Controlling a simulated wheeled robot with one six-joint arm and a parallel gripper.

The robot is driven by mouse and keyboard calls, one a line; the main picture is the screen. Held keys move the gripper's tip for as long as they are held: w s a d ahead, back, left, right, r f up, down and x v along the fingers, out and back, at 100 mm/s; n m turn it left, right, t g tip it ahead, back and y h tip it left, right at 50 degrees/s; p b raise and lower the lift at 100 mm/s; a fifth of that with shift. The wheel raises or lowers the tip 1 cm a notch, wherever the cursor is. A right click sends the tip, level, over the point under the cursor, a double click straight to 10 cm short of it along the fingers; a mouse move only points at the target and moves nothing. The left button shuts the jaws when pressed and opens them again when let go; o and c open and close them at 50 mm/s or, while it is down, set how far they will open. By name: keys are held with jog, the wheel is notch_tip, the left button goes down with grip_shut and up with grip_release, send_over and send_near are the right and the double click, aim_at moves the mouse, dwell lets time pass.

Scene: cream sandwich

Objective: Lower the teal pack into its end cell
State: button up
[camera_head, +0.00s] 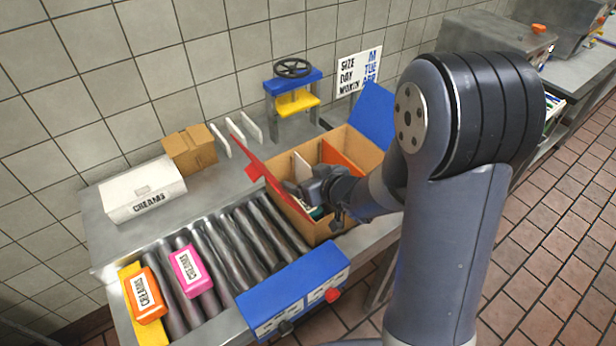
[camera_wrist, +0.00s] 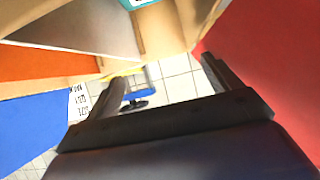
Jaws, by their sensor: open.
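The open cardboard carton (camera_head: 318,231) stands at the right end of the rollers, with a red flap (camera_head: 262,166) on its left and a blue flap (camera_head: 374,115) behind. A white divider (camera_head: 302,170) and an orange divider (camera_head: 340,160) stand inside. A small part of the teal pack (camera_head: 317,212) shows low in the near end of the carton, under my gripper (camera_head: 303,190). The teal pack also shows at the top edge of the wrist view (camera_wrist: 138,3), between carton walls. My gripper in the wrist view (camera_wrist: 171,66) is open, with nothing between its fingers.
An orange pack (camera_head: 145,294) and a pink pack (camera_head: 191,270) lie on the left of the rollers. A white creams box (camera_head: 142,190), a small brown box (camera_head: 189,150) and a blue-and-yellow press (camera_head: 294,95) stand behind. A blue control box (camera_head: 294,290) is in front.

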jog(key=p+v, duration=0.1)
jog(key=v, duration=0.4)
jog(key=r+p+v, duration=0.1)
jog(key=v, duration=0.5)
notch_tip(320, 180, up, 9)
jog(key=p, duration=0.3)
dwell(0.8)
jog(key=shift+a+f, duration=0.1)
dwell(0.7)
notch_tip(320, 180, down, 9)
jog(key=b, duration=0.2)
jog(key=shift+b, duration=0.35)
